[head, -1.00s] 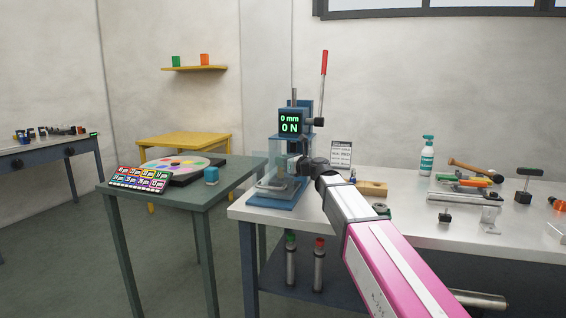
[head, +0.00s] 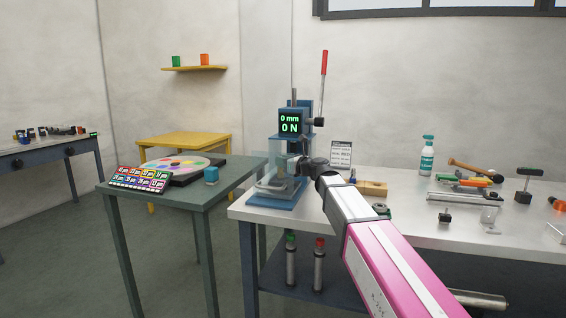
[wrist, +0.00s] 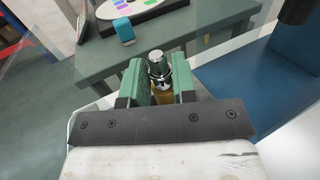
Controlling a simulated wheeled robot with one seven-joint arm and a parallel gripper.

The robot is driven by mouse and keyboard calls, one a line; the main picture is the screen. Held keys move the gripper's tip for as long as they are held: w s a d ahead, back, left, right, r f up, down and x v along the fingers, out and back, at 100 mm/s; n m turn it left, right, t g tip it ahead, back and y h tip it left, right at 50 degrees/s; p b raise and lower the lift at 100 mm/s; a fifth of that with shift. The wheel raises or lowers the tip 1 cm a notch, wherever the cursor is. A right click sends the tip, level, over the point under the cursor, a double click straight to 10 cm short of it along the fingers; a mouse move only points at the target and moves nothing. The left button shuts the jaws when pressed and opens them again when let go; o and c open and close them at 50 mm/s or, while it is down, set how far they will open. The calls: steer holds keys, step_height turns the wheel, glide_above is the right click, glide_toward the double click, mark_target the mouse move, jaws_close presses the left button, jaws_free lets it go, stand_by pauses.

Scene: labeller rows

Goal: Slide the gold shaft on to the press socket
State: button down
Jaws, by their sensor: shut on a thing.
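My gripper (wrist: 160,86) has green fingers shut on a shaft. The shaft shows a silver upper end (wrist: 158,66) between the fingertips and a gold part (wrist: 166,97) lower down. In the head view my gripper (head: 296,164) is at the blue press (head: 296,104), above its base and beside its clear guard. The press display reads 0 mm and 0 N. The press socket cannot be made out; my gripper and the guard cover that area in the head view. Whether the shaft touches the socket cannot be told.
The white bench (head: 406,236) carries a wooden block (head: 373,188), a spray bottle (head: 427,156) and several tools to the right. The press has a red-handled lever (head: 324,64).

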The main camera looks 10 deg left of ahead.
steer(key=shift+f, duration=1.75)
steer(key=c, duration=0.8)
jaws_free()
steer(key=shift+c, duration=0.2)
steer(key=v, duration=1.1)
steer(key=shift+w, duration=0.1)
